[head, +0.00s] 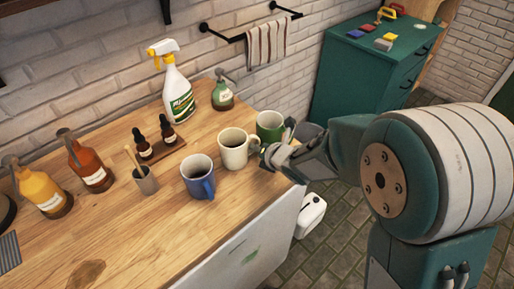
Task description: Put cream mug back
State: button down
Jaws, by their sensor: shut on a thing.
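My gripper reaches in from the right and is shut at the handle side of the cream mug. The fingertips partly cover the handle, so the exact grip is hard to see. The mug looks to be at or very near the counter surface.
A green mug (269,124) stands close behind my gripper, and a blue mug (198,180) stands left of the cream one. A spray bottle (179,98), green bottle (222,98) and dropper bottles (143,147) stand farther back.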

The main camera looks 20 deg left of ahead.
jog(key=c, duration=0.7)
grip_release()
jog(key=v, duration=1.2)
jog(key=d+r+m+t+h, duration=0.2)
jog(key=d+r+m+h, duration=0.25)
jog(key=d+m, duration=0.6)
jog(key=d+r+m+t+h, duration=0.2)
jog(key=d+r+m+h, duration=0.25)
jog(key=d+m, duration=0.6)
jog(key=s+d+m+g, duration=0.1)
jog(key=s+m, duration=0.4)
jog(key=s+d+m+g, duration=0.2)
jog(key=s+m, duration=0.2)
jog(key=m, duration=0.2)
jog(key=s+d+m+g, duration=0.2)
jog(key=s+m, duration=0.3)
jog(key=shift+s+r+m+h, duration=0.15)
jog(key=shift+s+m+h, duration=0.2)
jog(key=shift+m+h, duration=0.05)
